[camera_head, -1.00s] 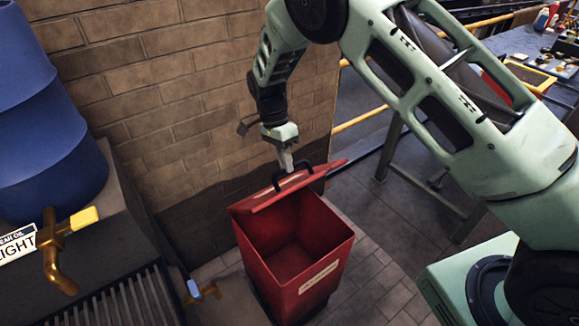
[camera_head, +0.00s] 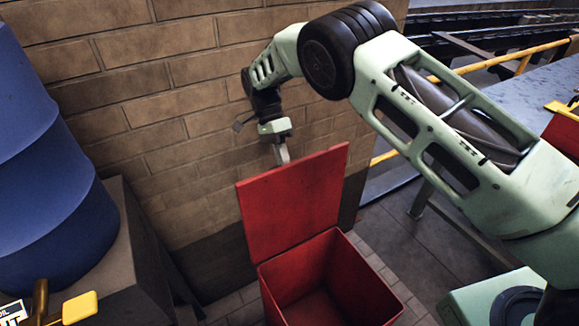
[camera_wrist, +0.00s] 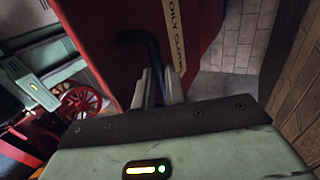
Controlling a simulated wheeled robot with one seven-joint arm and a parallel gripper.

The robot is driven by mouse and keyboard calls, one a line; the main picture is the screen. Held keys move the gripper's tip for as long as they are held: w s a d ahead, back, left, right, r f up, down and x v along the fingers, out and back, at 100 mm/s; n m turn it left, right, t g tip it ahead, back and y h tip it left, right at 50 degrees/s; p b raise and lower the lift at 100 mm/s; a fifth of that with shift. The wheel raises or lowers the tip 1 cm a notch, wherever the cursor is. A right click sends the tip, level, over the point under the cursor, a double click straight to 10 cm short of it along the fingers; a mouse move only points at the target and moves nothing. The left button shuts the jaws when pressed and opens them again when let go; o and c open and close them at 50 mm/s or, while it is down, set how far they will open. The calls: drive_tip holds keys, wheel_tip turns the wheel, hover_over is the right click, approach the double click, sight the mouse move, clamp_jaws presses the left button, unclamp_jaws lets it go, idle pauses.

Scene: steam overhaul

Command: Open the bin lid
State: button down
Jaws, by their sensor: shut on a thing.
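The red bin (camera_head: 335,280) stands on the floor against the brick wall, its inside visible and empty where I can see it. Its lid (camera_head: 293,200) is raised to roughly upright, hinged along the bin's back edge. My gripper (camera_head: 282,155) is at the lid's top edge, on the wall side, with its fingertips partly hidden behind the lid. In the wrist view my gripper (camera_wrist: 158,88) is shut on the lid's black handle (camera_wrist: 145,45). The lid's red outer face (camera_wrist: 110,25) there carries an "OILY CLOTHS" label (camera_wrist: 175,35).
A brick wall (camera_head: 150,100) is close behind the lid and my gripper. A blue drum (camera_head: 45,180) stands on a dark plinth (camera_head: 130,250) at left. A yellow-handled brass tap (camera_head: 80,307) is at lower left.

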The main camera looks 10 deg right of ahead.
drive_tip(key=shift+w+a+f, duration=0.15)
drive_tip(key=shift+w+f, duration=0.15)
drive_tip(key=shift+f, duration=0.35)
drive_tip(key=c, duration=1.5)
unclamp_jaws()
drive_tip(key=shift+w, duration=0.1)
drive_tip(key=shift+o, duration=0.2)
drive_tip(key=shift+r, duration=0.15)
drive_tip(key=shift+w+r, duration=0.15)
drive_tip(key=b+v, duration=0.2)
drive_tip(key=v, duration=0.5)
drive_tip(key=shift+w, duration=0.1)
